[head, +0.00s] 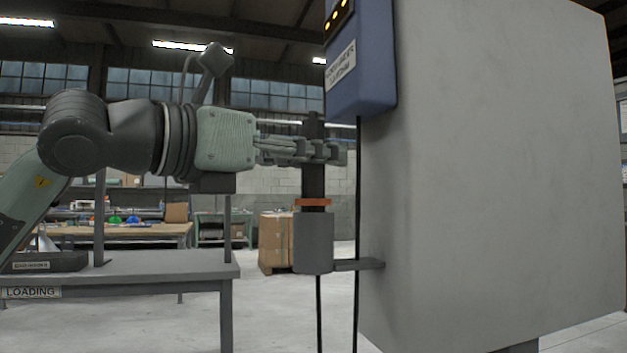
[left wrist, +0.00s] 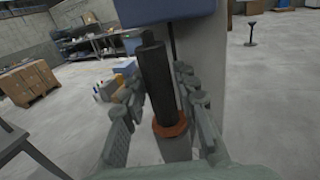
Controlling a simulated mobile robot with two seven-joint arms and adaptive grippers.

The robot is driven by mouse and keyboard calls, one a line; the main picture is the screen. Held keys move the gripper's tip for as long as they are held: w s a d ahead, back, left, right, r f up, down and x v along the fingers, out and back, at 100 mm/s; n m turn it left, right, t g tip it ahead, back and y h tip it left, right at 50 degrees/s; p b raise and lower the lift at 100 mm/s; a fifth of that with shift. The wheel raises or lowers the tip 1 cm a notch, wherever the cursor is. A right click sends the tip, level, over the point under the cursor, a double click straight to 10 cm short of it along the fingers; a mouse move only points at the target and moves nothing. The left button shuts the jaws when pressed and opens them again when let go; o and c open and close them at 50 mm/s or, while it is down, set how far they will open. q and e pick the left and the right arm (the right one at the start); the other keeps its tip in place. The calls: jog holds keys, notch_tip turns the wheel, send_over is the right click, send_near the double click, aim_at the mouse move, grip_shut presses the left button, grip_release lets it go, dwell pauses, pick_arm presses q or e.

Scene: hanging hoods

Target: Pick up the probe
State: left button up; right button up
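The probe (head: 313,180) is a dark upright rod with an orange collar, standing in a grey cup-shaped holder (head: 313,243). In the left wrist view the probe (left wrist: 157,80) stands between the fingers, its orange collar lower down. My left gripper (head: 328,151) reaches in level from the left at the upper part of the probe. In the left wrist view my left gripper (left wrist: 160,90) is open, with its fingers on either side of the rod and gaps showing. The probe's lower end is hidden in the holder. My right gripper is not in view.
A large grey cabinet (head: 490,170) fills the right side, with a blue box (head: 358,65) on its edge above the probe. A bracket (head: 360,265) joins holder and cabinet. Dark cables hang nearby. A grey table (head: 150,267) with a LOADING label stands at lower left.

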pick_arm(q)
grip_shut()
jog(key=shift+r, duration=0.15)
